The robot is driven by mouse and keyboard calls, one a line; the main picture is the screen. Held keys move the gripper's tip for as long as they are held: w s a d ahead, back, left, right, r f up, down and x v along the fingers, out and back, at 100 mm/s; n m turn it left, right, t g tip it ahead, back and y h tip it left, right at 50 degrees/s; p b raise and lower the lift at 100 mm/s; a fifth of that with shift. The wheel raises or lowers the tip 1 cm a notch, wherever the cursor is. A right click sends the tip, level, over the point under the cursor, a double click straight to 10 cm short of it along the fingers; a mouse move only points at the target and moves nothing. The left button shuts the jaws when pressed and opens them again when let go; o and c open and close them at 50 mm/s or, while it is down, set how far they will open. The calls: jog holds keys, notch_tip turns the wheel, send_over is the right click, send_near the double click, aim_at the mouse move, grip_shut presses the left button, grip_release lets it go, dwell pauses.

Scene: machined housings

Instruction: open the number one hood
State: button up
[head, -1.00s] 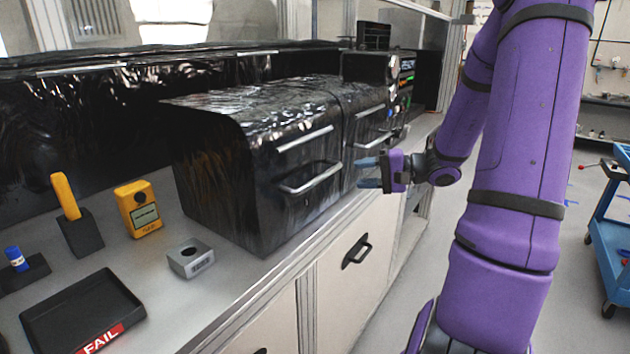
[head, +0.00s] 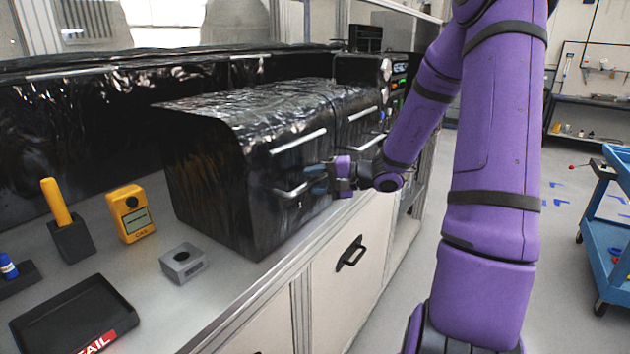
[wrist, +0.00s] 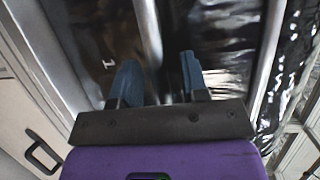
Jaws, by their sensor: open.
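The number one hood is the near black, glossy hood (head: 215,170) on the bench. Its front has a metal bar handle (head: 290,190) low down and a pale strip (head: 300,141) above it. In the wrist view a small white "1" (wrist: 107,63) shows on the dark front, left of the handle (wrist: 148,35). My gripper (head: 316,180) is open in front of the right part of the handle. In the wrist view its blue fingertips (wrist: 158,68) lie on either side of the bar; I cannot tell whether they touch it.
A second black hood (head: 362,120) adjoins on the right. A yellow meter (head: 131,213), a grey block (head: 184,262), a yellow-handled tool in a holder (head: 60,215) and a black FAIL tray (head: 75,312) stand on the bench at left. A blue cart (head: 612,240) is far right.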

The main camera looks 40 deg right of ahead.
grip_shut()
jog(key=shift+r, duration=0.1)
